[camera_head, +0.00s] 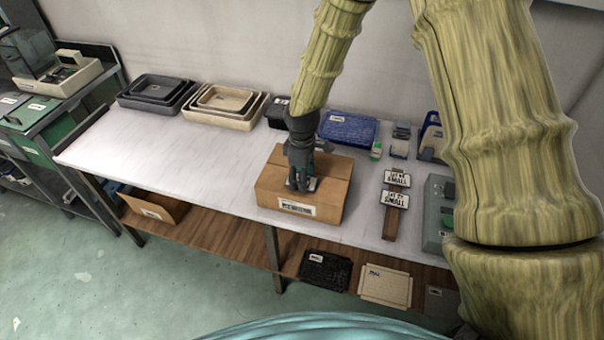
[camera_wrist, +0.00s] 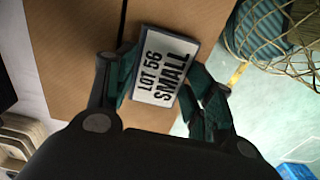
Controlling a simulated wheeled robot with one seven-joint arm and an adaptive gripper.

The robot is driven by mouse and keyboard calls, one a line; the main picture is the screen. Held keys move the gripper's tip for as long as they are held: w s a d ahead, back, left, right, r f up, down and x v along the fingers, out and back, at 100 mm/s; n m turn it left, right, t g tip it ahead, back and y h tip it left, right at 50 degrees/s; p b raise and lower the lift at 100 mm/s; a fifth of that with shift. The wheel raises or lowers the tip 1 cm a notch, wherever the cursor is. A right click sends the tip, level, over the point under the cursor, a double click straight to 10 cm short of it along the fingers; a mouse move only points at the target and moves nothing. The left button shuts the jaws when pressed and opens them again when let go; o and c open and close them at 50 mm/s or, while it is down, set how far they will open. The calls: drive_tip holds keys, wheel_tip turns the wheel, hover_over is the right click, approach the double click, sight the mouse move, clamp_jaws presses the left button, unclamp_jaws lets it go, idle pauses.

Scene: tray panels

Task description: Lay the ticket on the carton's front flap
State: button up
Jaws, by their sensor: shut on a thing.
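The ticket (camera_wrist: 161,66) is a small white plate with a dark rim, reading "LOT 56 SMALL". My gripper (camera_wrist: 163,88) is shut on it, with a finger at each side. The closed brown carton (camera_head: 272,186) stands on the table, and its top also shows in the wrist view (camera_wrist: 75,60). A seam divides its top into two flaps. In the wrist view the ticket is over the front flap (camera_wrist: 211,28), right of the seam. In the head view my gripper (camera_head: 301,185) points down at the carton's top and mostly hides the ticket. I cannot tell whether the ticket touches the flap.
Two similar plates (camera_head: 396,189) lie on a brown strip right of the carton. Stacked dark trays (camera_head: 150,98) and beige trays (camera_head: 215,122) stand at the back left. A blue tray (camera_head: 348,130) is behind the carton. The white table (camera_head: 170,150) is clear to its left.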

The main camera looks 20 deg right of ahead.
drive_tip(key=shift+f, duration=0.2)
drive_tip(key=o, duration=0.9)
drive_tip(key=shift+c, duration=0.2)
wheel_tip(320, 180, up, 12)
drive_tip(key=b, duration=0.2)
drive_tip(key=shift+r+b, duration=0.15)
drive_tip(key=shift+b, duration=0.2)
